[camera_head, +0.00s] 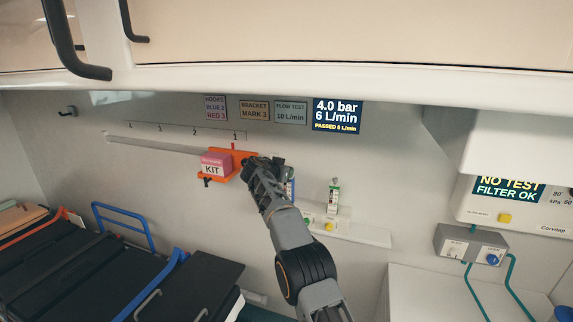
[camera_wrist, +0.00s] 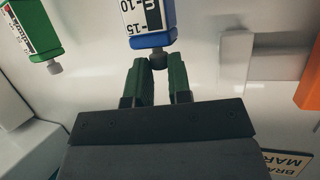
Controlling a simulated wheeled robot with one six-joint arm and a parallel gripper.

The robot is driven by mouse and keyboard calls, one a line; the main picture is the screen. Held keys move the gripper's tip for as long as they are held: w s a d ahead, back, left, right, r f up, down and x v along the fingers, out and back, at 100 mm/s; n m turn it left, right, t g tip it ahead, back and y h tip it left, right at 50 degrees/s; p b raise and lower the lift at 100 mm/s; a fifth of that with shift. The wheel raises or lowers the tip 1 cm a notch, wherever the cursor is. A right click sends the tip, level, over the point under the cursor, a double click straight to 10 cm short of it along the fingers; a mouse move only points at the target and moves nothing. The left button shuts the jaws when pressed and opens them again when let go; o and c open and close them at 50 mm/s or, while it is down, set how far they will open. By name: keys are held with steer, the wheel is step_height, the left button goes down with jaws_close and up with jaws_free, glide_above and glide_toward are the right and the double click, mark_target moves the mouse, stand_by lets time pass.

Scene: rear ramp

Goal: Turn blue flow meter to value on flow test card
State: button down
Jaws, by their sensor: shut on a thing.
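The flow test card (camera_head: 290,112) on the back wall reads 10 L/min. The blue flow meter (camera_head: 291,188) is mostly hidden behind my gripper (camera_head: 266,172) in the head view. The float level cannot be read. The wall display (camera_head: 337,115) reads 4.0 bar, 6 L/min, with PASSED 5 L/min below.
A green flow meter (camera_head: 334,195) stands close to the right, also in the wrist view (camera_wrist: 30,25). An orange bracket (camera_head: 241,156) with a pink and white kit box (camera_head: 214,164) is left. Overhead cabinets (camera_head: 300,35) hang above. A grey control box (camera_head: 470,246) is far right.

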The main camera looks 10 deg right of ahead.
steer(key=shift+f, duration=0.1)
stand_by(0.5)
steer(key=c, duration=1)
jaws_free()
steer(key=shift+p, duration=0.3)
steer(key=shift+c, duration=0.2)
steer(key=b+v, duration=0.6)
steer(key=v, duration=0.8)
steer(key=shift+w, duration=0.15)
steer(key=shift+a, duration=0.1)
